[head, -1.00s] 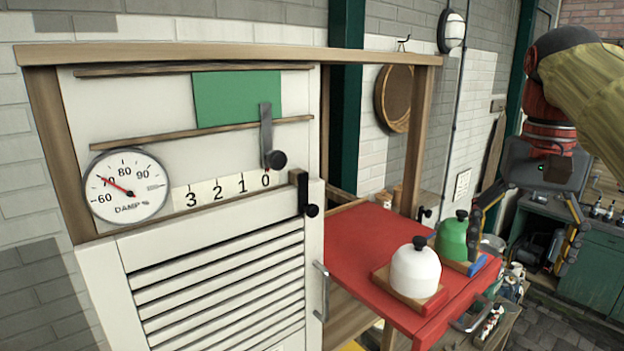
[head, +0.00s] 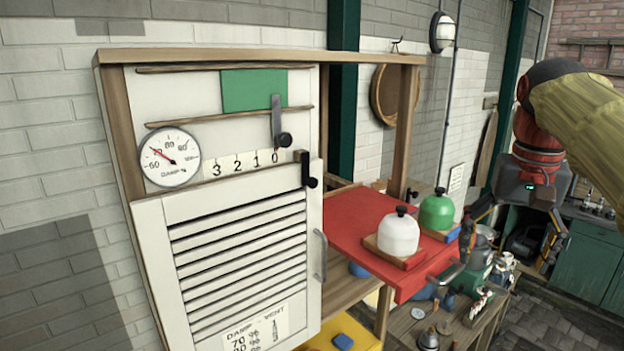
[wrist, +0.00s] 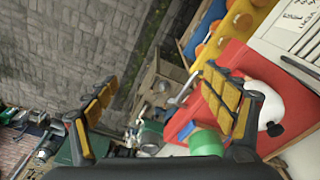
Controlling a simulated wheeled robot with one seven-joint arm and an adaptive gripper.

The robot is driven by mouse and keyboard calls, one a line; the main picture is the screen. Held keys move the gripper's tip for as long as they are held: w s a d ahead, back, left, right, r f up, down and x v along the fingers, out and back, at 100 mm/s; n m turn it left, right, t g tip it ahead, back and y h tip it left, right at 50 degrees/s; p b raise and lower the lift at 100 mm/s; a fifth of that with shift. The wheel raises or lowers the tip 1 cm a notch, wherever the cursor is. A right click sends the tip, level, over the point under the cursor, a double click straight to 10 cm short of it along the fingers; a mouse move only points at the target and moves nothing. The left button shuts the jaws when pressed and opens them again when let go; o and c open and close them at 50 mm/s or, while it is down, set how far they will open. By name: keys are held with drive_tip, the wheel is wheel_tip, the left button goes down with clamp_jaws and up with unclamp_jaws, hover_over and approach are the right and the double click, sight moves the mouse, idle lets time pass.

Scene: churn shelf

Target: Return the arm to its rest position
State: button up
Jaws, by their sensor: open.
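My gripper (head: 506,246) hangs at the right of the head view, its two yellow-padded fingers spread apart with nothing between them. It is to the right of the red shelf (head: 345,228) and in front of the workbench area. In the wrist view my gripper (wrist: 160,88) is also open, with the paved ground beyond the gap between its fingers. My arm (head: 585,105), in a yellow sleeve, comes in from the upper right.
A white-domed object (head: 398,236) and a green-domed one (head: 437,212) stand on the red shelf, close left of my gripper. A louvred cabinet door (head: 240,240) with a dial (head: 170,157) above is at left. A cluttered bench (head: 425,325) lies below.

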drive_tip(key=s+a+f+n+t+b, duration=0.1)
drive_tip(key=s+a+f+b, duration=0.3)
drive_tip(key=f+b, duration=0.6)
drive_tip(key=s+a+f+n+t+b, duration=0.1)
drive_tip(key=s+a+f+b, duration=0.3)
drive_tip(key=f, duration=2.1)
drive_tip(key=s+a+f+n+t+b, duration=0.2)
drive_tip(key=s+a+f+b, duration=0.3)
drive_tip(key=f+b, duration=1.1)
drive_tip(key=s+f, duration=0.2)
drive_tip(key=s, duration=0.1)
drive_tip(key=shift+s+n+y, duration=0.3)
drive_tip(key=shift+s, duration=0.05)
